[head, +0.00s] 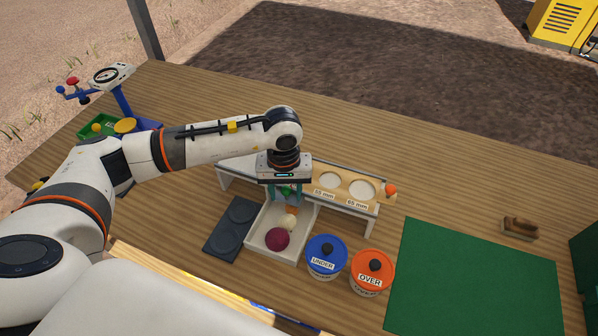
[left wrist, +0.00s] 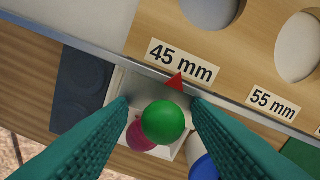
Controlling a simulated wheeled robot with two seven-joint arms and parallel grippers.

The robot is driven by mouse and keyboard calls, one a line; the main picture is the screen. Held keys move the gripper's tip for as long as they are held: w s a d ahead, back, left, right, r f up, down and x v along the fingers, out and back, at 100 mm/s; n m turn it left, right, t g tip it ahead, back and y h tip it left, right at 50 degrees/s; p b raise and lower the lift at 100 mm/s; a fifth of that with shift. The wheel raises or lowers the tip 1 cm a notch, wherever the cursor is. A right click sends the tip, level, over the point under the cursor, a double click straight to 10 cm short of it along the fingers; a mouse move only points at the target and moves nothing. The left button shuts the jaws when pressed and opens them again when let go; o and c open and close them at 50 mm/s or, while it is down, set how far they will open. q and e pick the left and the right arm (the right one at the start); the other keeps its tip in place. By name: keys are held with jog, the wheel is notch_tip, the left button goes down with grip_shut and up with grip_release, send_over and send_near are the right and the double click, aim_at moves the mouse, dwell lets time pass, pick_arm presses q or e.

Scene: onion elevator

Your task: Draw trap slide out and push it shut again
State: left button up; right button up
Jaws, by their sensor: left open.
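The sizing board (head: 345,186) has round holes labelled 45 mm, 55 mm and 65 mm. A green round knob (left wrist: 163,122) shows below the 45 mm label in the left wrist view, beside a red triangle mark (left wrist: 176,82). I take it as the trap slide's knob; the slide itself is hidden. My left gripper (head: 287,200) points down at the board's front edge. Its teal fingers (left wrist: 165,135) are apart on either side of the knob; contact cannot be told. My right gripper is not in view.
A white tray (head: 258,240) below the board holds a dark red onion (head: 277,238) and a pale one (head: 288,221). Blue UNDER (head: 326,257) and orange OVER (head: 371,272) tubs stand right of it. A dark pad (head: 231,229) lies left. A green mat (head: 470,280) is clear.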

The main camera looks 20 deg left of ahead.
pick_arm(q)
jog(key=shift+d+r, duration=0.1)
jog(key=shift+w+r+p, duration=0.2)
jog(key=shift+r+p, duration=0.25)
jog(key=shift+r, duration=0.35)
jog(key=shift+s+r+p, duration=0.1)
jog(key=shift+r+p, duration=0.9)
jog(key=shift+r, duration=1.15)
jog(key=shift+s+f, duration=0.1)
